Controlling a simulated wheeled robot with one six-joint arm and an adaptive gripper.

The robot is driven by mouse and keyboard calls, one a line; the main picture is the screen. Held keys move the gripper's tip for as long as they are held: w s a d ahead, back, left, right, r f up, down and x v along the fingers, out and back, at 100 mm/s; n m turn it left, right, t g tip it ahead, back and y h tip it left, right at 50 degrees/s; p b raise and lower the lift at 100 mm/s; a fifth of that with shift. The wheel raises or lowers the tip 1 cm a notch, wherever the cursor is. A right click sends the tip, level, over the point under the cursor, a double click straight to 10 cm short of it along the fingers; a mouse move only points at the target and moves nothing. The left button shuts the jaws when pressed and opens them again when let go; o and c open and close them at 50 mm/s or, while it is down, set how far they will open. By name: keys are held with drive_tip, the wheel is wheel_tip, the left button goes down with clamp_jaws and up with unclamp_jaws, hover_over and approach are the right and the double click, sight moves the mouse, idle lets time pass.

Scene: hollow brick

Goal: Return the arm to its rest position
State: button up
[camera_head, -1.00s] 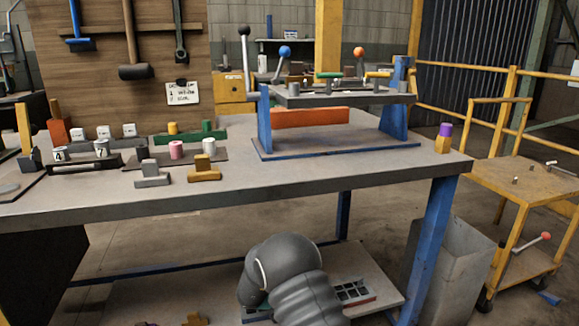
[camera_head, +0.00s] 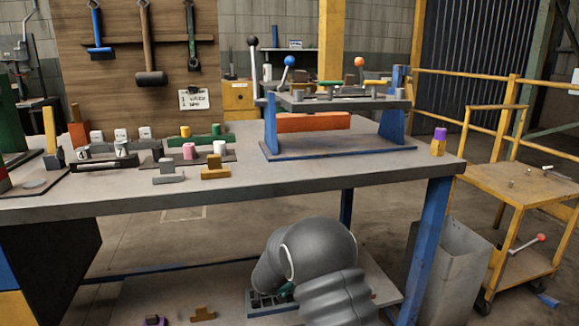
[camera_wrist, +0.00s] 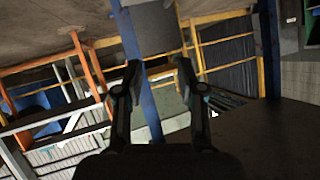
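My grey arm (camera_head: 312,265) shows in the head view at the bottom, right of the middle, low in front of the workbench's lower shelf. My gripper is not seen in the head view. In the wrist view my gripper (camera_wrist: 158,72) has its two dark fingers spread apart with nothing between them. A blue post and yellow rails show behind the fingers, farther off. The wrist view is strongly tilted.
The workbench (camera_head: 320,180) carries a blue-legged fixture (camera_head: 395,120), cups, blocks and a purple-topped yellow block (camera_head: 438,142). A grey bin (camera_head: 450,265) and a yellow cart (camera_head: 515,190) stand at the right. A tray (camera_head: 262,303) lies on the lower shelf (camera_head: 125,300).

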wheel_tip(320, 180, up, 16)
drive_tip(key=w+a+n+t+y, duration=0.2)
drive_tip(key=n+t+y, duration=0.1)
drive_tip(key=t+y, duration=0.25)
drive_tip(key=s+a+r+n+y, duration=0.2)
drive_tip(key=s+r+n+y, duration=0.45)
drive_tip(key=s+r, duration=0.35)
drive_tip(key=s+d+f+n+g, duration=0.1)
drive_tip(key=s+d+g, duration=0.1)
drive_tip(key=s, duration=0.9)
drive_tip(key=s+d+f+n+g+h, duration=0.1)
drive_tip(key=s+d, duration=0.3)
drive_tip(key=s, duration=0.7)
drive_tip(key=s+d+f+n+g, duration=0.2)
drive_tip(key=s+d+g, duration=0.1)
drive_tip(key=s, duration=0.8)
drive_tip(key=shift+f+g, duration=0.2)
drive_tip(key=shift+g, duration=0.25)
drive_tip(key=shift+s, duration=0.1)
